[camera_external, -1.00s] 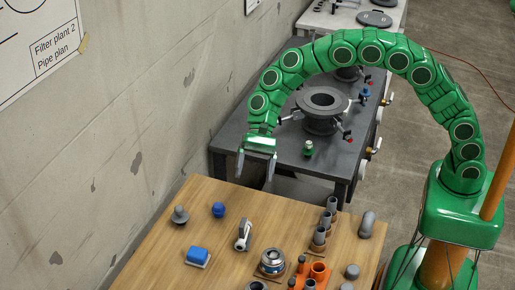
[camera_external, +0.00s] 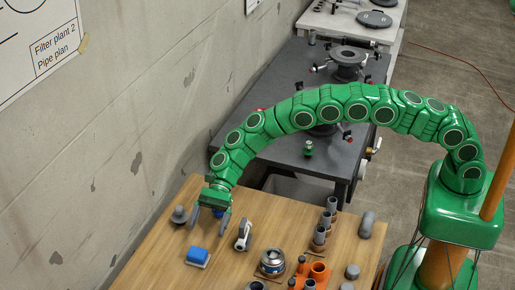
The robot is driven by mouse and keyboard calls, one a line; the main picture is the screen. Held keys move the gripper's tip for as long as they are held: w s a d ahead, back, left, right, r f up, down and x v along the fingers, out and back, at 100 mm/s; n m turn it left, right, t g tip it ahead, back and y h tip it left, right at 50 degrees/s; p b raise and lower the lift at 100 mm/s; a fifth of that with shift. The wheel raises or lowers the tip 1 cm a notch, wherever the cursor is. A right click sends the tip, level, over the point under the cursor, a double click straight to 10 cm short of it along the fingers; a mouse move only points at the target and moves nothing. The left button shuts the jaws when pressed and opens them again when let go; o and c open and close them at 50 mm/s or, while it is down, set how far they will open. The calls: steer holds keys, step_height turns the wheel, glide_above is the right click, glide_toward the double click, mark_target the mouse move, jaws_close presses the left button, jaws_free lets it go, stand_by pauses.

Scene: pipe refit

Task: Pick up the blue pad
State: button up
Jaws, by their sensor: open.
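The blue pad (camera_external: 198,255) lies on a light grey base on the wooden table (camera_external: 169,263), near the table's left side. My gripper (camera_external: 208,224) is open and empty, pointing down above the table just behind the pad. Its fingers are apart from the pad. A round blue knob (camera_external: 218,213) shows between and behind the fingers, partly hidden by them.
A grey knob (camera_external: 180,215) stands left of my gripper. A grey-white clamp-like tool (camera_external: 243,235) stands to its right. A metal ring fitting (camera_external: 272,263), grey pipes (camera_external: 319,238) and an orange fitting (camera_external: 318,271) are further right. The concrete wall (camera_external: 120,150) runs along the left.

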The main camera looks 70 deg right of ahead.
mark_target(201, 244)
steer(key=shift+w+a+f+m, duration=0.15)
steer(key=shift+a+f+m, duration=0.05)
steer(key=shift+a+f, duration=0.3)
steer(key=shift+w+a+f+m, duration=0.2)
steer(key=shift+a+f, duration=0.2)
steer(key=shift+f, duration=0.15)
steer(key=shift+r+x, duration=0.1)
steer(key=shift+x, duration=1.75)
steer(key=shift+r+x, duration=0.15)
steer(key=shift+x, duration=1.7)
steer(key=shift+s+a, duration=0.1)
steer(key=c, duration=0.9)
steer(key=shift+c, duration=0.2)
